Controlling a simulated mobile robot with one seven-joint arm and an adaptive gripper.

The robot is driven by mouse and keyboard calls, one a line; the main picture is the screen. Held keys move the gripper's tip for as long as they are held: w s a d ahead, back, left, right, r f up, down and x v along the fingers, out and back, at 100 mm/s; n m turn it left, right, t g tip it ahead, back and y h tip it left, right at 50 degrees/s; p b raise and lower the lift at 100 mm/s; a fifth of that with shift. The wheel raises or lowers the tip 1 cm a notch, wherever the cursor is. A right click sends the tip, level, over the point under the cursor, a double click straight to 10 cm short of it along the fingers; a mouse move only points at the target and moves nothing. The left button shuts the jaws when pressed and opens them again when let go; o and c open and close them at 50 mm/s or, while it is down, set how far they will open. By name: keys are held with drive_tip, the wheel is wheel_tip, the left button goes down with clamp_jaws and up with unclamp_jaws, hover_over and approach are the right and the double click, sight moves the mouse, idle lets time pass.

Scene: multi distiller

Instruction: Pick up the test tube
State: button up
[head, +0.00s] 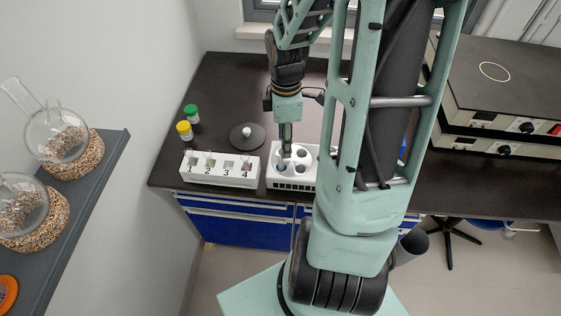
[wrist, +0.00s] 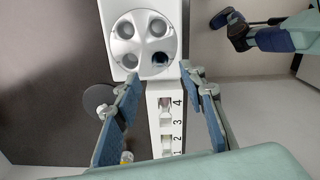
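A white rack numbered 1 to 4 (head: 220,177) stands near the bench's front edge, and in the wrist view the rack (wrist: 153,120) lies between my fingers. Small pale items sit in some of its slots; I cannot tell clearly which are test tubes. Right of it is a white device with a round, holed insert (head: 306,171), also in the wrist view (wrist: 118,15). One hole (wrist: 160,60) looks dark and bluish; I cannot tell whether a test tube is inside. My gripper (wrist: 159,74) is open and empty, above the device. In the head view it (head: 286,151) points down.
A black disc with a white knob (head: 247,137) lies behind the rack. A green-capped bottle (head: 191,113) and a yellow-capped bottle (head: 184,130) stand at the left. A shelf with round flasks (head: 56,133) is far left. Grey instruments (head: 500,90) stand at the right.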

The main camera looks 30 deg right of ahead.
sight(281, 165)
wheel_tip(281, 165, down, 3)
drive_tip(key=shift+r, duration=0.15)
drive_tip(key=f, duration=0.4)
drive_tip(key=shift+w+a, duration=0.25)
drive_tip(key=shift+a, duration=0.15)
drive_tip(key=shift+f, duration=0.55)
drive_tip(key=shift+c, duration=0.6)
clamp_jaws()
